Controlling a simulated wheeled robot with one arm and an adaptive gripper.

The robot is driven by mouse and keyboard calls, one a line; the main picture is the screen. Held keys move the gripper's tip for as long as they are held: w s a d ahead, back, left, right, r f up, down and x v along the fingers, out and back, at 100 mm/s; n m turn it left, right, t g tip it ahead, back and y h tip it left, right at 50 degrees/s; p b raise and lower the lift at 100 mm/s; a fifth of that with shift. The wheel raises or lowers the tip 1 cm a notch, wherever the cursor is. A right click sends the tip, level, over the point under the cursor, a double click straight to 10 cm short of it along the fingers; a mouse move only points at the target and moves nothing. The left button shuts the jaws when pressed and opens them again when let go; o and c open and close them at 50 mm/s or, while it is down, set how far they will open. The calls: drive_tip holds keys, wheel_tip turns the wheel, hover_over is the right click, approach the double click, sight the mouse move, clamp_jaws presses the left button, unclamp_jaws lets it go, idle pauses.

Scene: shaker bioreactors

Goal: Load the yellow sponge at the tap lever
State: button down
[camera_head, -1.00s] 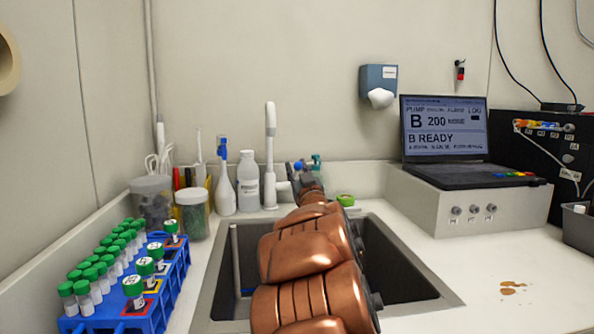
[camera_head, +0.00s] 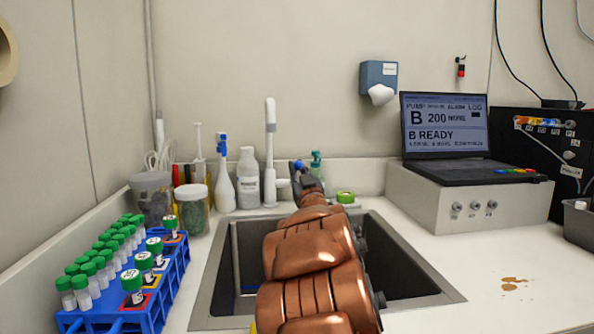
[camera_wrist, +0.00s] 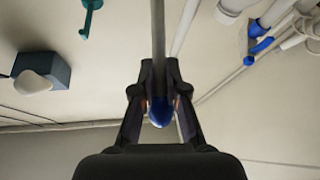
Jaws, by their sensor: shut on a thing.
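My gripper (camera_wrist: 160,100) is shut on a thin grey rod (camera_wrist: 158,45) with a rounded blue end (camera_wrist: 160,113). The blue end also shows in the head view (camera_head: 298,165), just right of the tap. I cannot tell whether this rod belongs to the tap. The white tap (camera_head: 270,145) stands behind the sink, with its short side lever (camera_head: 283,183) near my gripper. My arm hides part of the sink. No yellow sponge is clearly visible; a small yellow patch (camera_head: 254,327) shows at the bottom edge beside my arm, too small to identify.
The sink (camera_head: 408,268) lies under my arm. Bottles and jars (camera_head: 192,210) stand at its back left, a blue vial rack (camera_head: 170,285) at the left. A round green item (camera_head: 345,197) lies behind it. A grey console (camera_head: 440,205) with a laptop stands right. A brown spill (camera_head: 513,283) marks the counter.

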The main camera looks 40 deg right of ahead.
drive_tip(key=shift+s+a+f+t+b, duration=0.3)
drive_tip(key=shift+f+t+b, duration=0.2)
drive_tip(key=shift+t, duration=0.2)
drive_tip(key=c, duration=1.2)
unclamp_jaws()
drive_tip(key=shift+f, duration=0.1)
wheel_tip(320, 180, up, 10)
